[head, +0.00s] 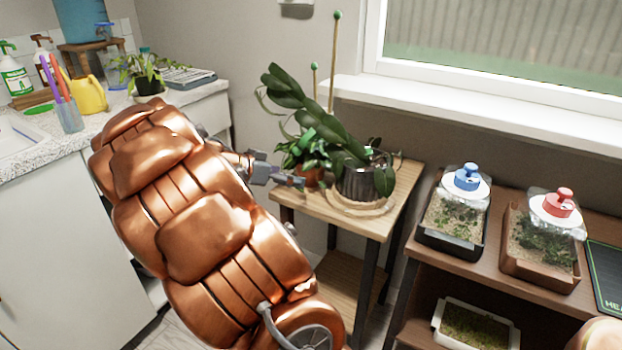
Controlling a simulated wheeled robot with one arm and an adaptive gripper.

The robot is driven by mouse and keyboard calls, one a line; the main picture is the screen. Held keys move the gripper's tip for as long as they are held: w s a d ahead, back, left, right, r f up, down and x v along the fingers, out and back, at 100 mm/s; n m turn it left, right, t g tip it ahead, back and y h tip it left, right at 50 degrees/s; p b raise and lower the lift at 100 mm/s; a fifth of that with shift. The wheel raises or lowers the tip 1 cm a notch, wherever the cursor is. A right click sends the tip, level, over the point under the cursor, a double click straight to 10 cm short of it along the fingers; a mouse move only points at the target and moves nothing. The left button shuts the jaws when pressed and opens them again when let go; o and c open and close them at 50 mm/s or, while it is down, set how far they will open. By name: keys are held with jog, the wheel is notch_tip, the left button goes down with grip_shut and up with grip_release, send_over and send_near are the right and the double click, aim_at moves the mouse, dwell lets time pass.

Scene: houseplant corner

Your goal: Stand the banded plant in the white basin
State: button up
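My gripper (277,176) is at the left edge of the small wooden table (386,213), its tips close to a small leafy plant (309,150) in a terracotta pot. I cannot tell whether it touches that pot, or whether its fingers are open or shut. A taller plant (292,92) with broad dark leaves stands in a dark ribbed pot (361,184) on a round wooden saucer. Something green shows among the leaves; I cannot clearly make out a band on either plant. A white sink (16,138) shows partly at the left edge.
My copper-coloured arm hides much of the left middle. The left counter (95,128) holds a yellow watering can (88,95), bottles and a potted plant (146,75). Two lidded terrariums (455,215) (541,240) stand on the right shelf, with a white tray of greens (437,321) below.

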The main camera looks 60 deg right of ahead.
aim_at(308, 171)
jog(key=shift+m+h, duration=0.7)
jog(key=shift+m, duration=0.1)
jog(key=d, duration=0.1)
jog(key=w+d, duration=0.2)
jog(key=shift+w+d+f+b, duration=0.25)
jog(key=shift+d+f+b, duration=0.1)
jog(key=shift+d, duration=0.3)
jog(key=x, duration=0.6)
jog(key=shift+s+f+b, duration=0.2)
jog(key=shift+f+b, duration=0.05)
jog(key=shift+b, duration=0.05)
jog(key=shift+s+d+f, duration=0.15)
jog(key=shift+d+f, duration=0.05)
jog(key=shift+d, duration=0.3)
jog(key=shift+c, duration=0.2)
jog(key=c, duration=1.6)
jog(key=shift+r, duration=0.2)
